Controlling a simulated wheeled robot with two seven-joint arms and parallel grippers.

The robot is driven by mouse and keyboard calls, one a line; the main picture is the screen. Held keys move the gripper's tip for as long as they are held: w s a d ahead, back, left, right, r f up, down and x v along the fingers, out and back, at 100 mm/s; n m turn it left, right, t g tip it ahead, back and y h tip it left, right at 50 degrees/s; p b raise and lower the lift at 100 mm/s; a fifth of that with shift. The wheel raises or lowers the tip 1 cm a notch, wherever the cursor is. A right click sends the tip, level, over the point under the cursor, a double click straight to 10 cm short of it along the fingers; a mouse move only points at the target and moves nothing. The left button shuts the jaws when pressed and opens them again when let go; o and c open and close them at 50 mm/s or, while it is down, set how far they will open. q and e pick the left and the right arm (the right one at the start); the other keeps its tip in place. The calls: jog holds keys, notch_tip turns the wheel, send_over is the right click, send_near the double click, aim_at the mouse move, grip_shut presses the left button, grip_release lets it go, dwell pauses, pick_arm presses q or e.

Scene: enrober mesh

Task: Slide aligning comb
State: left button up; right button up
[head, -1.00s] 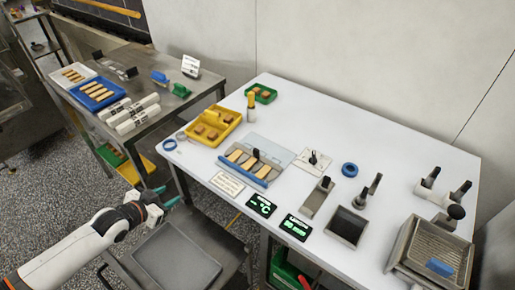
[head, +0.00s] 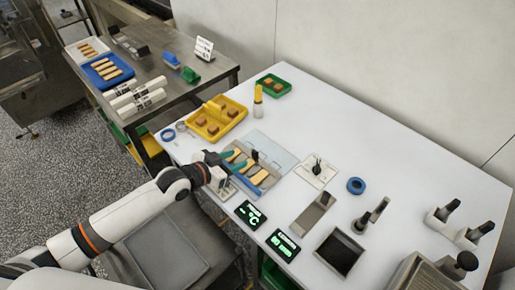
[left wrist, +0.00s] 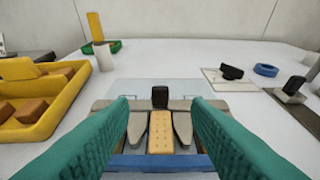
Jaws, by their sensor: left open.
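The aligning fixture is a grey plate with several tan biscuits, a blue front bar and an upright black handle (head: 254,156); I cannot tell which part is the comb. My left gripper (head: 242,162) is open, its teal fingers over the fixture's near left part. In the left wrist view, the open fingers of my left gripper (left wrist: 160,112) stand either side of a biscuit (left wrist: 161,131), with the black handle (left wrist: 160,97) straight ahead, apart from them. The blue bar (left wrist: 150,163) runs across below. My arm hides part of the fixture in the head view. My right gripper is not in view.
A yellow tray (head: 232,123) with brown pieces stands left of the fixture, with a yellow-topped bottle (head: 258,100) behind. A small plate with a black knob (head: 317,170) and a blue ring (head: 356,186) lie to the right. Two displays (head: 285,244) stand at the front edge.

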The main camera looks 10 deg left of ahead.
aim_at(254, 152)
pick_arm(q)
jog(key=x, duration=0.3)
jog(key=shift+w+d, duration=0.2)
jog(key=shift+w, duration=0.1)
jog(key=x, duration=0.4)
jog(key=shift+w+d+f, duration=0.1)
jog(key=shift+w+f, duration=0.1)
jog(key=shift+w, duration=0.05)
jog(key=shift+w+d+f, duration=0.25)
jog(key=shift+w+d, duration=0.1)
jog(key=shift+w, duration=0.1)
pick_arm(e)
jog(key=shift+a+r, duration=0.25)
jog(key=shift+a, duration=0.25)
pick_arm(q)
jog(key=shift+c, duration=0.4)
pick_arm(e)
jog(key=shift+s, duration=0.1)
pick_arm(q)
grip_shut()
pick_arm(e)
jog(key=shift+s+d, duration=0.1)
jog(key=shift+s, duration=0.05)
